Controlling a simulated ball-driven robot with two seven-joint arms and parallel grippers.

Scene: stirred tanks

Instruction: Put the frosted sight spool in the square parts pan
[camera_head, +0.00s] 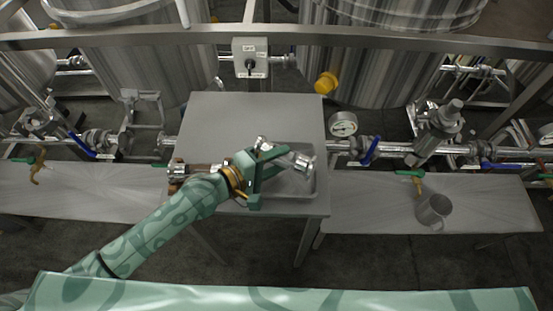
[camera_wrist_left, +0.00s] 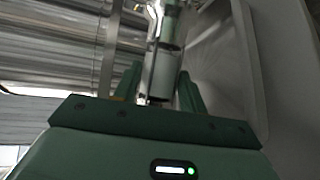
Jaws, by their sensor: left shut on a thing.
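My left gripper (camera_head: 268,164) is shut on the frosted sight spool (camera_head: 301,161), a short tube with shiny metal ends. It is held tilted above the square parts pan (camera_head: 290,196). The grey pan sits on the right part of the small grey table, partly hidden by the gripper and spool. In the left wrist view the spool (camera_wrist_left: 166,38) stands between the green fingers (camera_wrist_left: 158,88), its pale middle showing, and the pan's rim (camera_wrist_left: 246,50) runs along the right. I cannot tell whether the spool touches the pan. My right gripper is not in view.
Another metal fitting (camera_head: 195,170) lies on the table (camera_head: 230,115), left of the pan and partly behind my arm. A steel mug (camera_head: 433,210) stands on the right bench. Pipes, a gauge (camera_head: 343,124) and tanks stand behind. The table's back half is clear.

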